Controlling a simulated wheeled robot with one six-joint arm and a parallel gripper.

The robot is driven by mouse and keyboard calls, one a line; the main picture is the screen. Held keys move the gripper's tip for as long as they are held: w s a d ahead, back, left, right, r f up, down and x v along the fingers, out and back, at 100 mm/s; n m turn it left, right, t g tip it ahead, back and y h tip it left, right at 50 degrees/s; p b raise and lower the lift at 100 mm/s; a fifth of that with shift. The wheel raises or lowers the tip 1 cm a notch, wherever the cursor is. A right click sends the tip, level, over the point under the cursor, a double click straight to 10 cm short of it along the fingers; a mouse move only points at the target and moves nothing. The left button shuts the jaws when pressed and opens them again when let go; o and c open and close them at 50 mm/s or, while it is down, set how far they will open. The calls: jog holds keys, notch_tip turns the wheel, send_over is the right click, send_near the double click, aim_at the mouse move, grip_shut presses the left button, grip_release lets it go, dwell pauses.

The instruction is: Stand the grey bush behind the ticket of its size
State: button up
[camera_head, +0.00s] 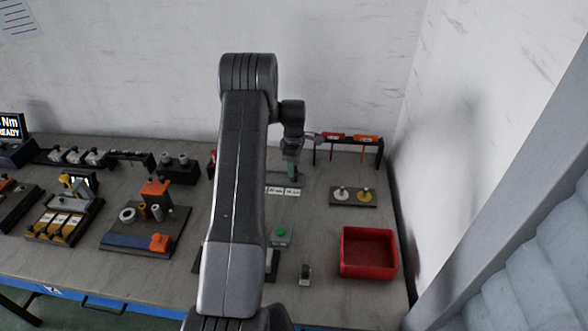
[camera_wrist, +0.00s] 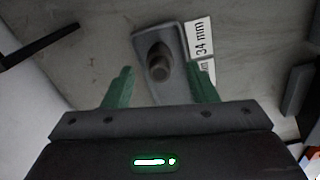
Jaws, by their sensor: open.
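My gripper (camera_wrist: 161,80) is open, its two green fingers apart on either side of a grey-brown bush (camera_wrist: 158,58). The bush stands on a grey plate (camera_wrist: 172,32), seen from above in the wrist view, and I cannot tell whether the fingers touch it. A white ticket reading 34 mm (camera_wrist: 199,38) lies along the plate's right edge. A second ticket (camera_wrist: 208,70) is partly hidden by the right finger, its number covered. In the head view my gripper (camera_head: 291,170) is over the back of the table, above white tickets (camera_head: 292,191); my arm hides some of that area.
A rack with red and orange labels (camera_head: 350,138) stands close behind on the right. A small plate with two round pieces (camera_head: 353,203) and a red bin (camera_head: 368,262) lie to the right. A green button (camera_head: 281,235) is nearer the front. Fixtures fill the left.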

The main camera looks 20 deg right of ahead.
notch_tip(320, 180, up, 9)
jog(key=shift+f+p, duration=0.2)
jog(key=shift+p, duration=0.2)
jog(key=shift+f, duration=0.1)
notch_tip(320, 180, down, 12)
jog(key=b, duration=0.3)
jog(key=shift+f, duration=0.25)
notch_tip(320, 180, up, 5)
jog(key=shift+r+p, duration=0.15)
jog(key=shift+p, duration=0.85)
